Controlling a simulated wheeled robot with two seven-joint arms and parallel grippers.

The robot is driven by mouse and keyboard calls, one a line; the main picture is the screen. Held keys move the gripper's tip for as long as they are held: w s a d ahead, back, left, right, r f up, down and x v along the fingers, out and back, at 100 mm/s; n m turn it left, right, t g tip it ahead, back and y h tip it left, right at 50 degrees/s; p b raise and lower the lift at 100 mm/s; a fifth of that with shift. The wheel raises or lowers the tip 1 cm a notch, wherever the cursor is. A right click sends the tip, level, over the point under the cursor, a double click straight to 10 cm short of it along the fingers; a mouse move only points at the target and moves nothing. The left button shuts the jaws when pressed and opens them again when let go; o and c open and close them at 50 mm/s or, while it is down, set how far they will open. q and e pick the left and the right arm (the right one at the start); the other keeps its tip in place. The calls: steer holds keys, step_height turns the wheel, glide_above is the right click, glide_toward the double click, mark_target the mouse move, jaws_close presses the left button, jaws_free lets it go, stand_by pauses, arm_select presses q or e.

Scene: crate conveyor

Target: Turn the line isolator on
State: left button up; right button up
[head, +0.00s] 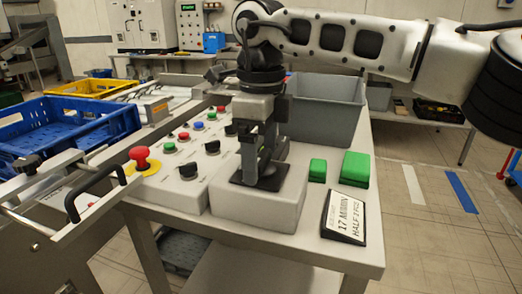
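The line isolator appears to be the pale box (262,211) with a black plate on top, at the front of the white table. My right gripper (258,168) points straight down over that black plate. Its fingers are at or around a dark upright part on the plate, probably the isolator's handle. The gripper hides most of this part, so its setting is not visible. Whether the fingers are closed on it, I cannot tell. My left gripper is not in view.
Left of the box is a control panel with several buttons, black knobs and a red mushroom button (141,158). Right of it lie green blocks (355,168) and a tilted sign (345,216). A grey bin (325,95) stands behind. A blue crate (60,128) is at left.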

steer(key=c, duration=0.9)
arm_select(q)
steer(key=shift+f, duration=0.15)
arm_select(e)
steer(key=shift+m, duration=0.4)
steer(key=m, duration=0.3)
steer(key=shift+m+p, duration=0.3)
steer(key=shift+p, duration=0.1)
steer(key=m, duration=0.4)
steer(key=shift+m, duration=0.3)
steer(key=m, duration=0.7)
steer(key=shift+m+b, duration=0.4)
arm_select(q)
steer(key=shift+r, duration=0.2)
arm_select(e)
steer(key=shift+m, duration=0.4)
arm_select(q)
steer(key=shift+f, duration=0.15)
